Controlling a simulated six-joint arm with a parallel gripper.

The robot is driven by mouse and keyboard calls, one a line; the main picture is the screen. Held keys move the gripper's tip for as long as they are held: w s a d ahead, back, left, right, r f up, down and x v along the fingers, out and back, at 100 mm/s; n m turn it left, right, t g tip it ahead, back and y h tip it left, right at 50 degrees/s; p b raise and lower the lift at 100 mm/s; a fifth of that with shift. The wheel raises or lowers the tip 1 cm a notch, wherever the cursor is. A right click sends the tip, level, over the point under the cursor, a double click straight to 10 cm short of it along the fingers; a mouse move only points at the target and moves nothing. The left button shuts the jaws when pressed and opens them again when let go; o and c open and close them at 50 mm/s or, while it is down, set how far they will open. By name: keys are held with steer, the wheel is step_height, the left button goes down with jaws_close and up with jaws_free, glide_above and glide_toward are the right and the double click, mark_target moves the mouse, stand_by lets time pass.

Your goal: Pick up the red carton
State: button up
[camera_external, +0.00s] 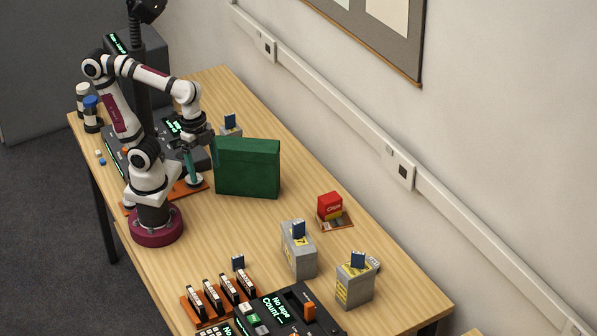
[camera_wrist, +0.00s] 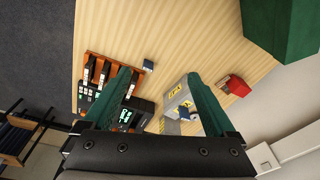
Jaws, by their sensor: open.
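My gripper (camera_external: 201,153) is open and empty, with green fingers, above the table beside the green box. In the wrist view its two fingers (camera_wrist: 160,80) are spread wide with nothing between them close up.
A large green box (camera_external: 247,168) stands between my gripper and the carton; its corner fills the wrist view's upper right. Two grey boxes (camera_external: 298,252) (camera_external: 354,284) with blue tags stand in front of the carton. An orange rack (camera_external: 195,306) and black devices fill the front edge.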

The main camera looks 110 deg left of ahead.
steer(key=w+d+n+t+h, duration=0.2)
steer(key=w+d+t, duration=0.2)
steer(key=w, duration=0.9)
steer(key=n+t+y, duration=0.4)
steer(key=n+y, duration=0.8)
glide_above(330, 205)
steer(key=s+d, duration=0.3)
steer(key=s, duration=0.2)
step_height(330, 205, down, 22)
steer(key=shift+s+a+f, duration=0.1)
steer(key=shift+a, duration=0.05)
steer(key=x, duration=0.7)
steer(key=shift+a+r, duration=0.2)
steer(key=shift+a, duration=0.15)
jaws_close()
